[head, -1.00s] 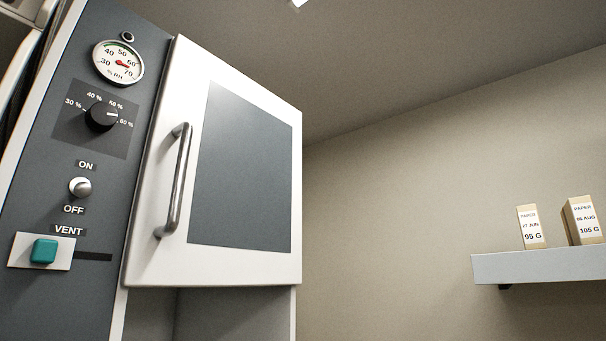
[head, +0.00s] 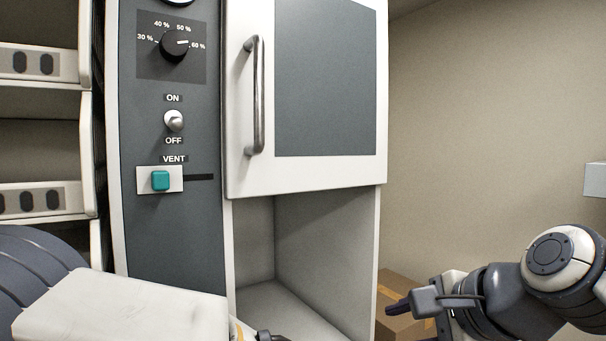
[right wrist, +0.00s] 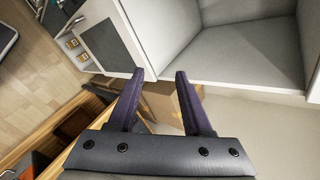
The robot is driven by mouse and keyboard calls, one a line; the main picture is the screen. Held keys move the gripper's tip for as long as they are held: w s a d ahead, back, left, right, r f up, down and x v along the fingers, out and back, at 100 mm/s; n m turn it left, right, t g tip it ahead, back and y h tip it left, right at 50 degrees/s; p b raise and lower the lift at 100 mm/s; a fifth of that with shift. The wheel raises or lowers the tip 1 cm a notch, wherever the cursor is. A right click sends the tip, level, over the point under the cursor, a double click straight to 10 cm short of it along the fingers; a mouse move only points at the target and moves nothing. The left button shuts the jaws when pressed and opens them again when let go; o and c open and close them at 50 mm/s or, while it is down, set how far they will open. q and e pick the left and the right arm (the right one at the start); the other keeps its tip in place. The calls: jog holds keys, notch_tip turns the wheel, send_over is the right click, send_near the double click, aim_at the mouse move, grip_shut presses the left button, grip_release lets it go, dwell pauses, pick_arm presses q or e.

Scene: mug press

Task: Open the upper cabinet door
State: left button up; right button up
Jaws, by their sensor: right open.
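The upper cabinet door (head: 331,174) is white with a dark grey panel (head: 325,80) and looks shut in the head view. Its vertical metal handle (head: 258,95) is on the door's left side. My right gripper (head: 398,308) is low at the right, below the door and apart from the handle. The right wrist view shows its two dark fingers (right wrist: 160,75) spread apart with nothing held. My left arm comes in at the lower left. Only a dark bit of my left gripper (head: 268,336) shows at the bottom edge, so its jaws cannot be judged.
An open compartment (head: 325,235) lies below the door. The control panel (head: 170,225) with knob, switch and green vent button (head: 160,180) is left of it. A cardboard box (head: 400,285) stands right of the cabinet, behind my right gripper. Shelving (head: 45,150) is at far left.

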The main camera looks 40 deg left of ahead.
jog(key=s+a+r+m+y+p, duration=0.1)
jog(key=a+r+m+y, duration=0.15)
jog(key=r, duration=0.55)
jog(key=s+a+r+m+y+p, duration=0.15)
jog(key=a+r, duration=0.25)
jog(key=r, duration=0.5)
jog(key=m+g+y, duration=0.1)
jog(key=m+y, duration=0.4)
jog(key=m, duration=0.1)
send_near(262, 88)
jog(key=p+x, duration=0.4)
jog(key=x, duration=0.5)
jog(key=shift+a+r, duration=0.1)
jog(key=shift+a, duration=0.05)
jog(key=shift+x, duration=0.75)
grip_shut()
